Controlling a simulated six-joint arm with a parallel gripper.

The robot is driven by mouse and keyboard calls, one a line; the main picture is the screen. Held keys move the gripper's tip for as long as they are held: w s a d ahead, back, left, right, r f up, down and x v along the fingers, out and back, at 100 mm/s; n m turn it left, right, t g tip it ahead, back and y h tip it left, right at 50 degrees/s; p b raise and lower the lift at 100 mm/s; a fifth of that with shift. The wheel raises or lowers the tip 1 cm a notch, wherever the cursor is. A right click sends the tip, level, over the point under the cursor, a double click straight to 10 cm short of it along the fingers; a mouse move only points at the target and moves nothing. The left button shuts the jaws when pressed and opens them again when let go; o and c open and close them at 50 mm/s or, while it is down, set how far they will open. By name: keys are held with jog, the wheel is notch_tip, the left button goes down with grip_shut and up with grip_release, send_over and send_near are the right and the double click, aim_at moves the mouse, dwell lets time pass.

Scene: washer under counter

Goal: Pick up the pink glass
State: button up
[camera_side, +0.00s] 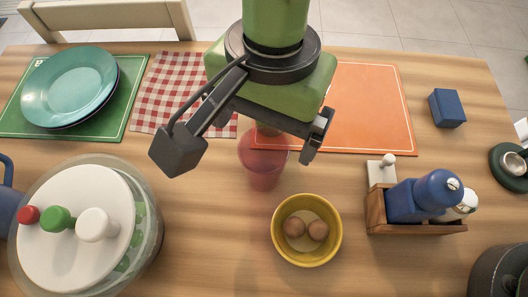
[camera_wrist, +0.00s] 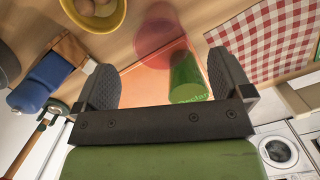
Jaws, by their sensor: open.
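The pink glass (camera_side: 263,168) is see-through and stands on the wooden table, behind the yellow bowl. In the wrist view the pink glass (camera_wrist: 156,36) shows beyond my fingertips, between their directions, touching neither. My gripper (camera_side: 243,152) is open and empty, with its fingers spread wide above the table. In the side view the glass's upper part shows between the two fingers, nearer the right one. In the wrist view my gripper (camera_wrist: 164,75) has a finger on each side.
A yellow bowl (camera_side: 307,258) with brown eggs is in front. A condiment rack (camera_side: 415,228) stands right, a large round lidded container (camera_side: 75,225) left. An orange placemat (camera_side: 372,105) lies behind.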

send_over(263, 157)
jog(key=s, duration=0.3)
notch_tip(263, 157, down, 8)
jog(key=shift+w+r, duration=0.1)
jog(key=shift+r, duration=0.2)
jog(key=c, duration=1.1)
